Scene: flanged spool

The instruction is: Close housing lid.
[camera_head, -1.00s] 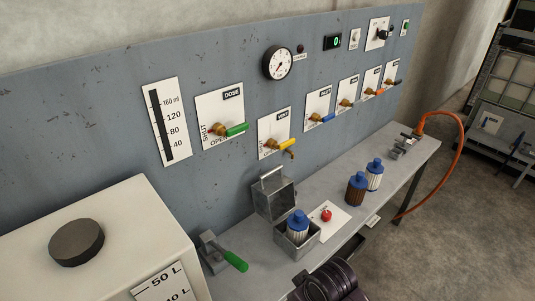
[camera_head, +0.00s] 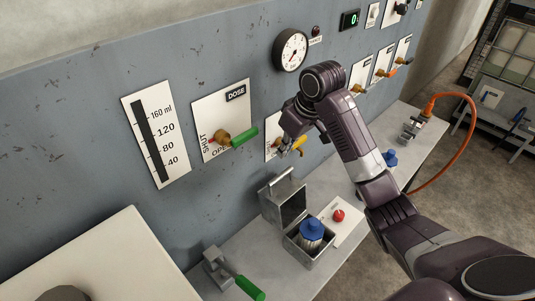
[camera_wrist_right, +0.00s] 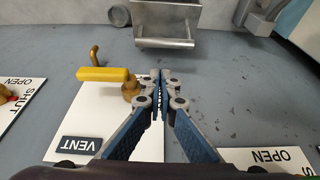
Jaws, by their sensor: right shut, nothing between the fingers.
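The grey metal housing (camera_head: 312,257) stands on the bench with its lid (camera_head: 285,205) standing open at the back-left side, a bar handle at its top edge. A filter with a blue cap (camera_head: 312,229) sits upright inside the housing. My right gripper (camera_head: 284,150) is shut and empty, above the lid and in front of the yellow-handled VENT valve, apart from the lid. In the right wrist view the shut fingertips (camera_wrist_right: 163,76) show beside the yellow handle (camera_wrist_right: 104,75), with the lid's bar handle (camera_wrist_right: 165,44) beyond them. My left gripper is not in view.
A green lever (camera_head: 249,288) is left of the housing, and a red button (camera_head: 338,215) on a white plate is right of it. The DOSE valve's green handle (camera_head: 244,137) sticks out from the panel. My right arm hides part of the bench; another blue cap (camera_head: 390,158) shows behind it.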

